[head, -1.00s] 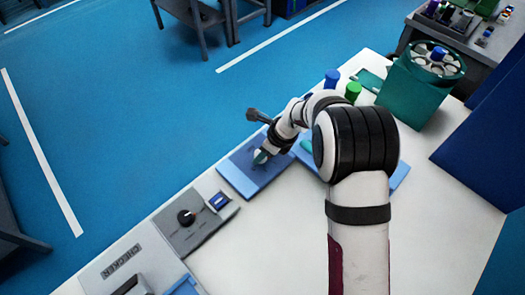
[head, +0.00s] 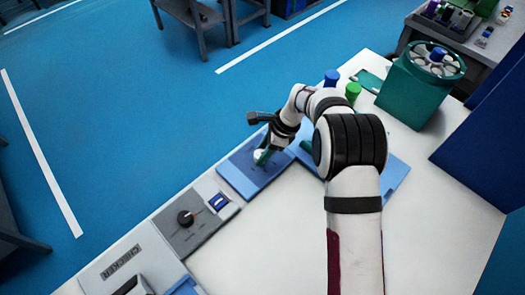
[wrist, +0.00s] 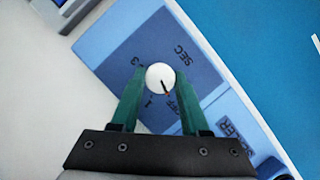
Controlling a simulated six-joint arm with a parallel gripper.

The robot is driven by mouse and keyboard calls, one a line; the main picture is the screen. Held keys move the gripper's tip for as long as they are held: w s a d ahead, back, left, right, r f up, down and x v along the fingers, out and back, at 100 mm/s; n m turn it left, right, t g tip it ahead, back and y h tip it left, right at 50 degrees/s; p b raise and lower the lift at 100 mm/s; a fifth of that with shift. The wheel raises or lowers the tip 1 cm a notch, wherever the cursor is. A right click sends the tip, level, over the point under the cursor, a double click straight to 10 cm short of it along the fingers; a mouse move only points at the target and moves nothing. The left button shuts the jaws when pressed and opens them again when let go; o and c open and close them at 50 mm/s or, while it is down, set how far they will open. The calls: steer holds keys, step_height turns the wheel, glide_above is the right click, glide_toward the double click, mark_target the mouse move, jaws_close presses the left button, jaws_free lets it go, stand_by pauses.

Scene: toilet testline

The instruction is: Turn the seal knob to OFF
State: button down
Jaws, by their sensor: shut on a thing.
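The seal knob (wrist: 158,76) is round and white with a thin dark-orange pointer. It sits on a blue panel with the printed marks SEC, 3, 1 and OFF. My gripper (wrist: 161,82) has its green fingers on both sides of the knob and is shut on it. The pointer slants down and right in the wrist view, toward the OFF mark (wrist: 183,103). In the head view, the knob (head: 259,154) shows small and white beside my gripper (head: 264,155), partly hidden by the fingers. Its marks are too small to read there.
A grey unit with a black knob (head: 186,218) and a blue switch (head: 218,202) stands at the lower left. The bench (head: 275,240) is clear at front.

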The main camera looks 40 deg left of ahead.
stand_by(0.4)
steer(key=shift+c, duration=2)
jaws_free()
steer(key=v, duration=1.5)
steer(key=shift+w+r, duration=0.3)
steer(key=shift+r, duration=0.05)
